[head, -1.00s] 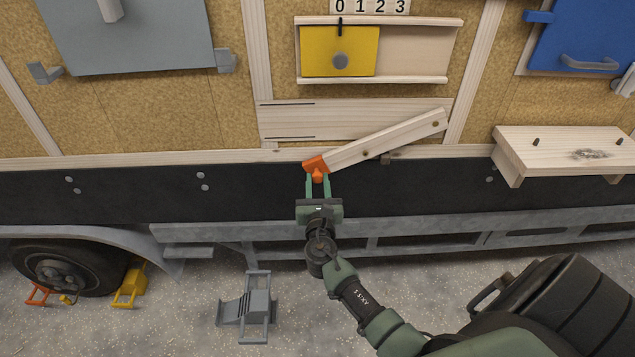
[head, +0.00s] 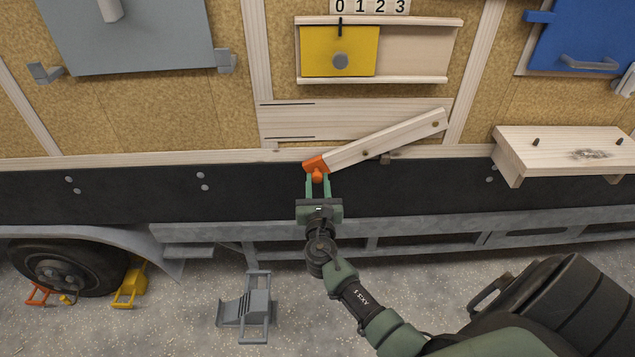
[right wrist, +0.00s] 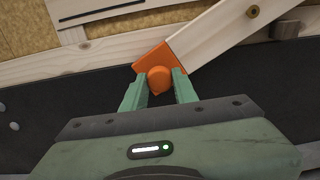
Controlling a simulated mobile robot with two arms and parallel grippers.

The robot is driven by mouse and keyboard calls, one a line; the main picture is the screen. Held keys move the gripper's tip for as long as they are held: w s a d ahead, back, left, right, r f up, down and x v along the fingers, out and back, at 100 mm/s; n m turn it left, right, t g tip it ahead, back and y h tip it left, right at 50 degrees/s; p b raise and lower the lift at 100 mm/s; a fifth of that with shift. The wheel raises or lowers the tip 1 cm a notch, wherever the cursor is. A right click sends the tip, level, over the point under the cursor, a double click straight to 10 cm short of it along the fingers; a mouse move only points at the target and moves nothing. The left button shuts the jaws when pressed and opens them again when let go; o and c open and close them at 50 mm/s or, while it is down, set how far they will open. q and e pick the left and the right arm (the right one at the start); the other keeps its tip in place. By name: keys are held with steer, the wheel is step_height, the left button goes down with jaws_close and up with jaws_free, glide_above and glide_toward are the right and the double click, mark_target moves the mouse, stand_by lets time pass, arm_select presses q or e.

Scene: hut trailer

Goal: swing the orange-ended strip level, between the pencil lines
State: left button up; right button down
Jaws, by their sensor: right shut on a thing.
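The wooden strip (head: 385,139) slopes down to the left, from a pivot at its upper right end to its orange end (head: 314,163) at the lower left. My right gripper (head: 318,178) is shut on the orange knob at that end, and the right wrist view shows the knob (right wrist: 159,80) between the two green fingers. The two pencil lines (head: 290,104) are short dark marks, one above the other, at the left of a pale board (head: 340,120). The orange end is below the lower line. My left gripper is not in view.
A yellow sliding panel (head: 320,50) sits in a wooden track above. A wooden shelf (head: 565,145) with pegs juts out at the right. A small block (head: 385,159) sits under the strip. A dark skirting (head: 250,190) runs below.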

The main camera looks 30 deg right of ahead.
step_height(320, 180, up, 15)
steer(key=w+a+m+p, duration=0.2)
steer(key=m+p, duration=0.3)
steer(key=p, duration=0.4)
steer(key=shift+a+f, duration=0.2)
steer(key=shift+a, duration=0.25)
steer(key=c, duration=1.1)
jaws_free()
steer(key=shift+s, duration=0.1)
